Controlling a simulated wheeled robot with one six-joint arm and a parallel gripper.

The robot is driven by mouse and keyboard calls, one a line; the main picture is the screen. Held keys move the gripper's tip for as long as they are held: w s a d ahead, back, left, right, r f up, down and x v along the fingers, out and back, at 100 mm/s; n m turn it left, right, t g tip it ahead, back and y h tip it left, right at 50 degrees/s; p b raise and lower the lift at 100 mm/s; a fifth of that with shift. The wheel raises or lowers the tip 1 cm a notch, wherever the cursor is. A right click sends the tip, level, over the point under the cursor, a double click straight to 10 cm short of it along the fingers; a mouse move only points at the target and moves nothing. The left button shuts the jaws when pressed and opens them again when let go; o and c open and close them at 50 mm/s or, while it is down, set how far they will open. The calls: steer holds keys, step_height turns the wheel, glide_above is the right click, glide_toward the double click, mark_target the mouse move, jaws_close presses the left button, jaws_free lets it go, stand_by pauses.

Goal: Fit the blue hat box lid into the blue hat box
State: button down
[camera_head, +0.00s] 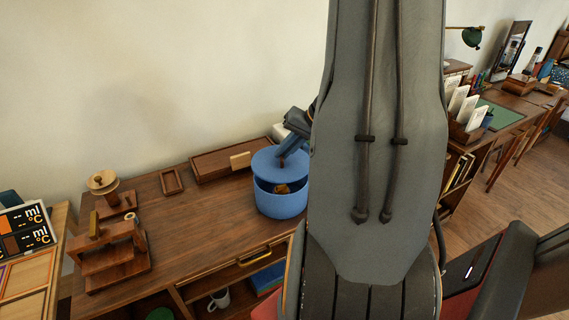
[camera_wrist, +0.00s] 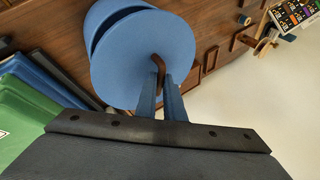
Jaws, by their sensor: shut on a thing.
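The blue hat box (camera_head: 281,203) stands upright on the wooden desk, partly hidden on its right by my arm. The round blue hat box lid (camera_head: 270,161) is above the box's opening and tilted, with a dark gap at the front where something brown shows inside. My gripper (camera_head: 287,158) is shut on the lid's brown handle. In the wrist view the lid (camera_wrist: 140,55) fills the upper middle, with the handle (camera_wrist: 158,68) between my gripper's fingers (camera_wrist: 160,88). The box (camera_wrist: 98,18) shows behind the lid's upper left edge. Whether the lid touches the rim is unclear.
A long wooden box (camera_head: 225,163) and a small frame (camera_head: 171,182) lie left of the hat box. A wooden stand (camera_head: 110,250) is at the desk's left. A mug (camera_head: 219,299) sits on the shelf below. The desk's middle is clear.

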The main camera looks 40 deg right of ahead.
mark_target(285, 163)
step_height(285, 163, down, 4)
steer(key=shift+f+p, duration=0.15)
steer(key=shift+p, duration=0.2)
steer(key=shift+f, duration=0.1)
steer(key=shift+f+b, duration=0.2)
steer(key=shift+b, duration=0.1)
steer(key=c, duration=1.9)
jaws_free()
steer(key=shift+o, duration=0.2)
steer(key=shift+r, duration=0.1)
